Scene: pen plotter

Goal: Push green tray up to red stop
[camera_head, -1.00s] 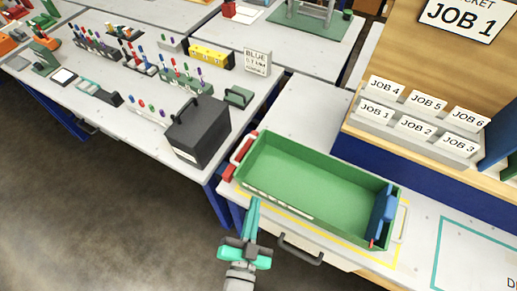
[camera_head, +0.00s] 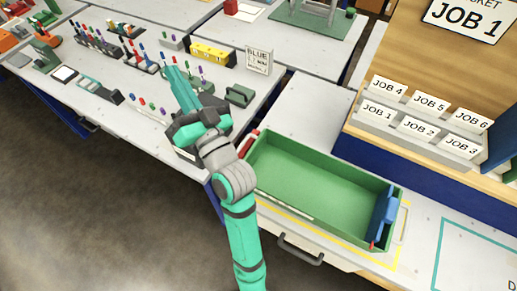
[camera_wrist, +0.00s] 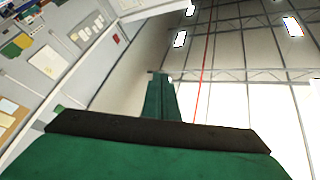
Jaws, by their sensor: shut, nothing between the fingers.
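The green tray (camera_head: 315,188) lies on the light bench inside a yellow outline, with a blue tool-like piece (camera_head: 382,216) at its right end. A red piece (camera_head: 249,141), seemingly the red stop, shows at the tray's left end. My arm covers part of that end, so I cannot tell whether tray and red piece touch. My gripper (camera_head: 173,72) is shut and empty, raised up and left of the tray, over the neighbouring bench in the picture. The wrist view shows the shut fingers (camera_wrist: 163,95) against wall and ceiling, with no tray.
A card rack (camera_head: 425,128) stands behind the tray to the right. A drawer handle (camera_head: 300,250) sticks out below the tray. Bare bench lies behind the tray.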

